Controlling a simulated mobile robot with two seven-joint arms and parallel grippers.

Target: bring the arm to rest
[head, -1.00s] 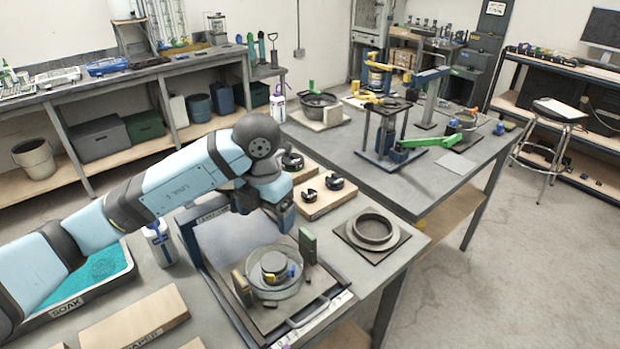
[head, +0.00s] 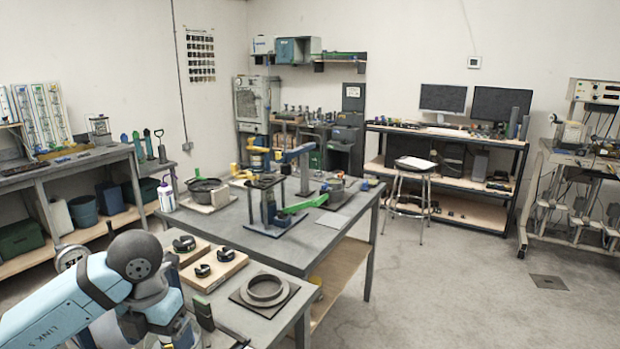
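My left arm (head: 75,305) comes in from the lower left, pale blue with dark grey joints. Its wrist is bent downward over the near bench, beside a dark upright block (head: 203,312). The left gripper (head: 186,334) is only partly in view at the bottom edge, and its fingertips cannot be made out. I cannot see whether it holds anything. My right gripper is not in view.
Wooden blocks with black clamps (head: 215,268) and a grey ring on a square plate (head: 264,290) lie close to the right of the arm. A second bench (head: 325,235) with green and yellow levered fixtures stands behind. Open floor (head: 450,290) lies to the right.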

